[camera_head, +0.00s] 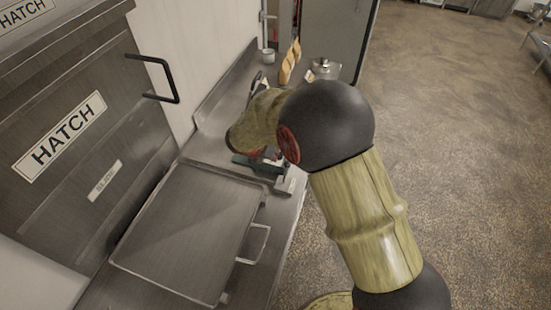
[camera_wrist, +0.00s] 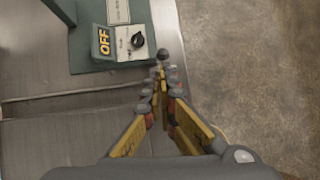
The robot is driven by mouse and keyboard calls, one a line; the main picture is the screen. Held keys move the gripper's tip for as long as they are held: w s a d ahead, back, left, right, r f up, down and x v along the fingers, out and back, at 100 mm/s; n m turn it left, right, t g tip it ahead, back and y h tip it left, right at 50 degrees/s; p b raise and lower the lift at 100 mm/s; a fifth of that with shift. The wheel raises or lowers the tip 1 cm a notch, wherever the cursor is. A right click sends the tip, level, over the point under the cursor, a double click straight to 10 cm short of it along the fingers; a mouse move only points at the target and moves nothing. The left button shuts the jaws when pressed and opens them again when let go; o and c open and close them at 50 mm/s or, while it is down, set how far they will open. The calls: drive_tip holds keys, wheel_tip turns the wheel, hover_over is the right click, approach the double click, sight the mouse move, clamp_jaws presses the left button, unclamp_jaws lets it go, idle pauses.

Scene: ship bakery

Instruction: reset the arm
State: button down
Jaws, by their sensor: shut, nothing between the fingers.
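My arm (camera_head: 365,215) reaches from the lower right over the steel counter in the head view, and its own links hide my gripper there. In the wrist view my gripper (camera_wrist: 162,66) is shut and empty, with its yellow and grey fingers meeting at the tips. The fingertips are beside a green device (camera_wrist: 88,45) with an OFF label and a black knob (camera_wrist: 137,41). I cannot tell whether they touch it.
A flat steel plate with a handle (camera_head: 190,225) lies on the counter. A steel hatch (camera_head: 60,130) with a black handle stands at the left. Bread (camera_head: 289,63) and a lidded pot (camera_head: 325,69) are farther back. Open floor (camera_head: 450,130) lies to the right.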

drive_tip(key=shift+s+a+r, duration=0.1)
drive_tip(key=shift+r, duration=0.15)
idle(0.4)
drive_tip(key=s+d+r+m+y+b, duration=0.1)
drive_tip(key=s+d+m+b, duration=0.5)
drive_tip(key=s+m, duration=0.4)
drive_tip(key=s+d+r+m+y+b, duration=0.1)
drive_tip(key=s+d+m+b, duration=0.5)
drive_tip(key=s+m+b, duration=0.2)
drive_tip(key=s+d+r+m+y+b, duration=0.2)
drive_tip(key=s+d+m+b, duration=0.4)
drive_tip(key=s+m, duration=0.7)
drive_tip(key=shift+s+b, duration=0.75)
drive_tip(key=shift+s, duration=0.75)
